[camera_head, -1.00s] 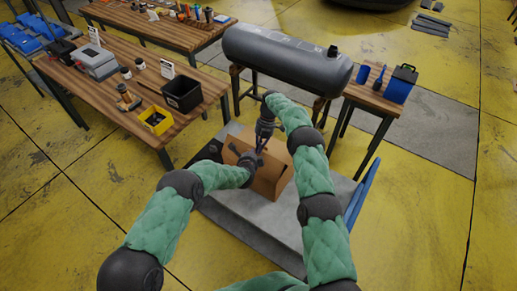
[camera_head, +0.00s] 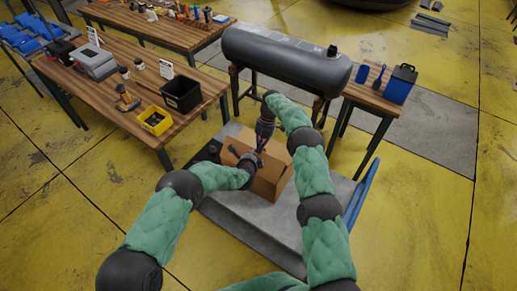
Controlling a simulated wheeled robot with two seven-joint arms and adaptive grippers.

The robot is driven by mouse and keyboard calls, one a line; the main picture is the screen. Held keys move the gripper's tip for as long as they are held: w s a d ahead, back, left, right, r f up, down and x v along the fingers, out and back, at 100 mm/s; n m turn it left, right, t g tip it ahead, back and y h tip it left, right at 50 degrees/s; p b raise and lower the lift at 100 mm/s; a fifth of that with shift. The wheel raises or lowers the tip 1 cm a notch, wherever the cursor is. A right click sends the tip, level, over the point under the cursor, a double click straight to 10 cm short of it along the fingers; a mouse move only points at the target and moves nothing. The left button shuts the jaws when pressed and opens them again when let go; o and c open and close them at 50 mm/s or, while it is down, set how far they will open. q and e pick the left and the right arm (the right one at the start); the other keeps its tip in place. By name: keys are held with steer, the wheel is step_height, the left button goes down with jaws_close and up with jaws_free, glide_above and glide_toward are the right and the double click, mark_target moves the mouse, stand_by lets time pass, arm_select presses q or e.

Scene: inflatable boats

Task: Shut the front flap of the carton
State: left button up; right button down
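The brown cardboard carton (camera_head: 271,177) stands on a grey platform in the middle of the view, below the grey cylinder. My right gripper (camera_head: 259,153) points down over the carton's top left part; its fingers are small and dark, and I cannot tell whether they are apart or closed. My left gripper (camera_head: 240,160) is at the carton's left side, close to my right gripper, and its fingertips are hard to make out. The two grippers and arms cover part of the carton's top and left side, so I cannot tell how the front flap stands.
The grey platform (camera_head: 255,222) has bare room in front of the carton. A grey cylinder (camera_head: 285,58) rests on supports behind it. A wooden table (camera_head: 110,82) with a black bin (camera_head: 182,94) and a yellow bin (camera_head: 155,121) stands left. A small table with a blue container (camera_head: 400,84) stands right.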

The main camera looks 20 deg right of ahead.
arm_select(q)
steer(key=v, duration=1.2)
arm_select(e)
steer(key=shift+a, duration=0.1)
arm_select(q)
steer(key=s+a+f+n+g+y, duration=0.1)
steer(key=s+a+f+n+g, duration=0.1)
steer(key=s+a+f+n, duration=0.4)
steer(key=s+a+f+n+g, duration=0.3)
steer(key=a+f+n, duration=0.2)
steer(key=a+n, duration=0.3)
arm_select(e)
steer(key=shift+f+b, duration=0.15)
steer(key=shift+b, duration=0.3)
steer(key=shift+w+d+f+b, duration=0.15)
steer(key=shift+d+f+b, duration=0.05)
steer(key=shift+b, duration=0.9)
arm_select(q)
steer(key=s+a+f+n+g, duration=0.2)
steer(key=s+a+f+n, duration=0.1)
steer(key=s+a+n, duration=0.2)
steer(key=s+a+f+n+g, duration=0.3)
steer(key=s+a+n, duration=0.3)
steer(key=s+n, duration=0.3)
steer(key=s, duration=0.4)
arm_select(e)
steer(key=shift+r, duration=0.15)
